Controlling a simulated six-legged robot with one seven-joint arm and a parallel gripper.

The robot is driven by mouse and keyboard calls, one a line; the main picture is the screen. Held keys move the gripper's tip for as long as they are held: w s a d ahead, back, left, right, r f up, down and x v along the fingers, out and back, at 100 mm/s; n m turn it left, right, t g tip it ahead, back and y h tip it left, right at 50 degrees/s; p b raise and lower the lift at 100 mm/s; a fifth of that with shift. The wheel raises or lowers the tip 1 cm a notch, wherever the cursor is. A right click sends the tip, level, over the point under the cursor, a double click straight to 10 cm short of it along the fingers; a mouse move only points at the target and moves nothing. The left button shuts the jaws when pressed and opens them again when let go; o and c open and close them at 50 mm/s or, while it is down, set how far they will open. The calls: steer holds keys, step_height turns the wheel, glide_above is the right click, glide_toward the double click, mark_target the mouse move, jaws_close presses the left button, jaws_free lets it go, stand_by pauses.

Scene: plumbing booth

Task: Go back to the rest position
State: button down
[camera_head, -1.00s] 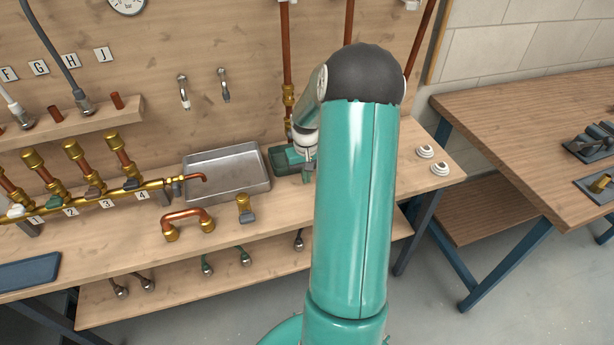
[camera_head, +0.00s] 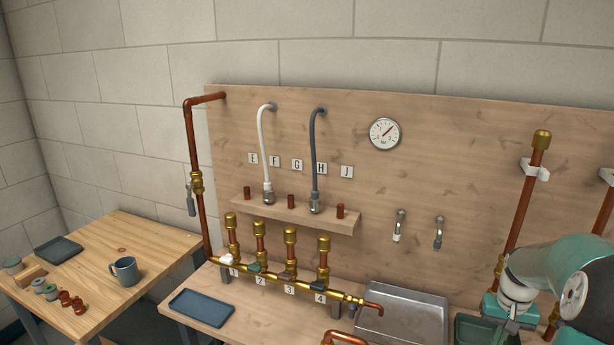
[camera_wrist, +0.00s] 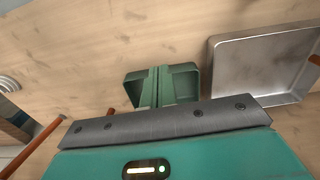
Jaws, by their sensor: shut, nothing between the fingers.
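My gripper (camera_wrist: 158,84) shows in the wrist view with its two green fingers shut together and nothing between them. The fingers overlap the small green tray (camera_wrist: 184,80) on the bench in that view; I cannot tell how high above it they are. In the head view my teal arm is at the right edge, with my gripper (camera_head: 497,308) low near the back board and just above the green tray (camera_head: 470,328). The fingertips are hard to make out there.
A metal basin (camera_head: 402,318) stands left of the green tray. The brass manifold (camera_head: 290,283) with several valves runs along the bench. A blue tray (camera_head: 202,307) lies at the bench's left. A side table (camera_head: 150,243) holds a mug (camera_head: 124,270). Vertical copper pipes (camera_head: 521,190) rise near my arm.

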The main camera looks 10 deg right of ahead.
steer(key=a+r+n+t+h, duration=0.1)
steer(key=a+r, duration=0.5)
steer(key=a, duration=0.4)
steer(key=a+r+n+t+h, duration=0.1)
steer(key=a+r+n, duration=0.1)
steer(key=a+r, duration=0.65)
steer(key=s+a+n+t+y, duration=0.1)
steer(key=s+a, duration=0.5)
steer(key=a, duration=0.2)
steer(key=s+a+r+n+t+y, duration=0.1)
steer(key=s+a+t, duration=0.1)
steer(key=s+a, duration=0.4)
steer(key=a, duration=0.3)
steer(key=shift+s+a+r+n+t, duration=0.2)
steer(key=shift+s+r+n+t, duration=0.1)
steer(key=shift+s, duration=0.05)
